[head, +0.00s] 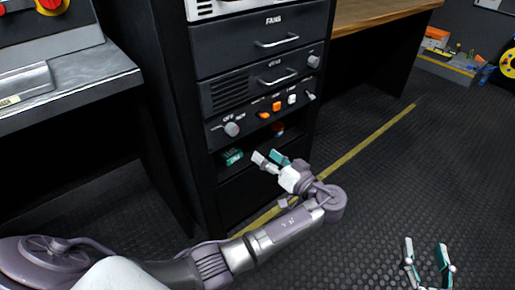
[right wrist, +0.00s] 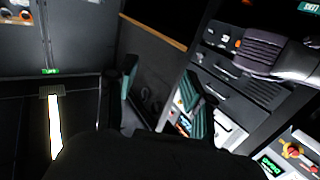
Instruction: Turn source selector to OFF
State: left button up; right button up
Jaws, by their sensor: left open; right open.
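The source selector looks to be the grey round knob (head: 232,129) at the left of a black rack panel in the head view, with small lettering including "OFF" above it. Which position it points to is too small to tell. My left gripper (head: 268,157) is open and empty, just below and to the right of the knob, apart from it, in front of the open shelf under the panel. My right gripper (head: 426,246) is open and empty over the floor at the lower right; its fingers also show in the right wrist view (right wrist: 160,95).
The same panel carries orange (head: 276,106) and white (head: 292,99) switches. Drawers with handles (head: 277,41) sit above it. A green item (head: 232,156) lies on the shelf below. A grey desk (head: 70,82) stands left, a wooden worktop (head: 380,12) right.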

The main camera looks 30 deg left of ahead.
aim_at(234, 132)
pick_arm(q)
jog(key=b+x, duration=0.1)
jog(key=x, duration=1.1)
jog(key=shift+s+a+r, duration=0.1)
jog(key=shift+a, duration=0.1)
jog(key=shift+b+x, duration=0.35)
jog(key=shift+x, duration=0.4)
pick_arm(e)
notch_tip(234, 132, up, 8)
jog(key=s+t+y, duration=0.1)
jog(key=t+y, duration=0.1)
jog(key=t, duration=0.3)
jog(key=shift+s+a, duration=0.15)
jog(key=shift+a, duration=0.3)
jog(key=shift+r, duration=0.1)
